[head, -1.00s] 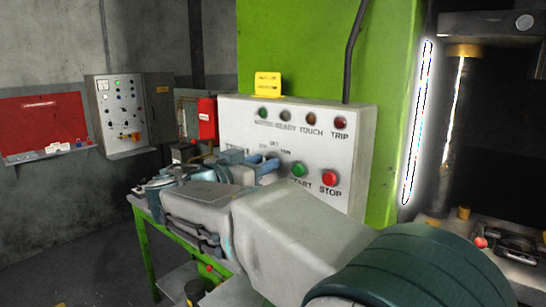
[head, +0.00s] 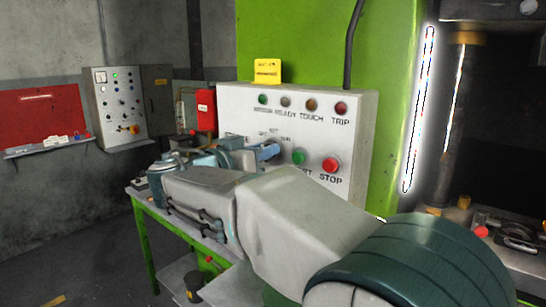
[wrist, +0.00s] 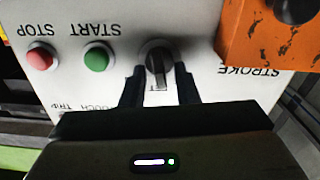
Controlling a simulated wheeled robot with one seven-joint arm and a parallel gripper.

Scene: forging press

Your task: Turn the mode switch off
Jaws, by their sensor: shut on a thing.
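The mode switch is a dark round knob (wrist: 158,60) with a raised grip bar on the white control panel, seen upside down in the wrist view. The bar runs roughly up and down in that picture. My gripper (wrist: 159,78) has its two dark fingers on either side of the knob and is shut on it. Part of the label under the knob is covered by the gripper. In the head view my gripper (head: 268,152) reaches the panel (head: 230,110) left of the green START button, and its fingers and hand hide the switch there.
The green START button (wrist: 96,58) and red STOP button (wrist: 40,58) are close beside the switch. An orange block (wrist: 270,30) is on the other side, near the STROKE lettering. Indicator lamps (head: 311,104) run along the panel's top. A green bench (head: 165,225) stands below my arm.

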